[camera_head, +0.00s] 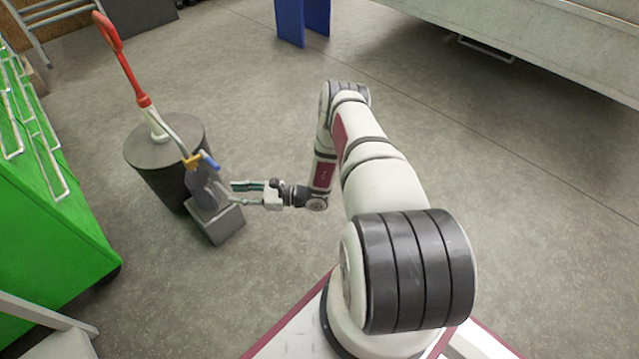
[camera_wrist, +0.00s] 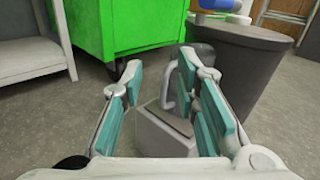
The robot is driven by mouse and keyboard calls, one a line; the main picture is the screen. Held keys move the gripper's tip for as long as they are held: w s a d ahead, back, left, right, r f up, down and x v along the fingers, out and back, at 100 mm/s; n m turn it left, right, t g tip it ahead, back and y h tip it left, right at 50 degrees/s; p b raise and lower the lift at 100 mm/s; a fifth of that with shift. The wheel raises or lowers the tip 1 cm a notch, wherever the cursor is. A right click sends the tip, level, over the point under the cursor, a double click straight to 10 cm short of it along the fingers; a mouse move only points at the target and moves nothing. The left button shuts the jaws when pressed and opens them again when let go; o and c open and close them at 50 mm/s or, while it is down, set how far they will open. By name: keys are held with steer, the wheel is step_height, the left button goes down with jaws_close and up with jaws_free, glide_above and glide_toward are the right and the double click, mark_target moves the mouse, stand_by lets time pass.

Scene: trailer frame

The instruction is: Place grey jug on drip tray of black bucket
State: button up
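The grey jug (camera_head: 203,188) stands on the drip tray (camera_head: 222,226), a light grey box beside the black bucket (camera_head: 160,181). In the wrist view the jug (camera_wrist: 200,50) is partly hidden by the right finger, and its handle (camera_wrist: 169,88) shows between the fingers. The tray (camera_wrist: 160,138) is below it there, and the bucket (camera_wrist: 258,72) is behind to the right. My gripper (camera_head: 233,193) is open and empty, level, just right of the jug in the head view. I cannot tell whether a finger touches the jug.
A tap with a yellow piece (camera_head: 192,160) and blue lever (camera_head: 209,160) hangs above the jug. A red-handled pump (camera_head: 122,62) rises from the bucket lid. A green cabinet (camera_head: 50,220) stands at left. A blue stand (camera_head: 291,22) is at back. The floor right of the tray is clear.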

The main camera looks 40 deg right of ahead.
steer(key=s+a+r+n+g+y, duration=0.1)
steer(key=a+r+n+g, duration=0.3)
steer(key=r, duration=0.6)
steer(key=s+a+r+n+g+y, duration=0.15)
steer(key=r+n+g, duration=0.3)
steer(key=r, duration=0.55)
steer(key=s+a+r+n+g+y, duration=0.1)
steer(key=a+r+n+g, duration=0.35)
steer(key=r, duration=0.45)
steer(key=s+a+r+n+g+h, duration=0.15)
steer(key=s+r+n+h, duration=0.35)
steer(key=s+r, duration=0.5)
steer(key=s+a+r+n+g+h, duration=0.15)
steer(key=s+r+n+h, duration=0.3)
steer(key=s+r, duration=0.55)
steer(key=s+d+f+n+t+h, duration=0.1)
steer(key=s+d+n+h, duration=0.1)
steer(key=s, duration=0.7)
steer(key=s+d+f+n+t+h, duration=0.1)
steer(key=s+d+h, duration=0.3)
steer(key=s, duration=0.5)
steer(key=shift+d+n+t, duration=0.3)
steer(key=shift+d+n, duration=0.05)
steer(key=shift+d, duration=0.35)
steer(key=shift+r, duration=0.1)
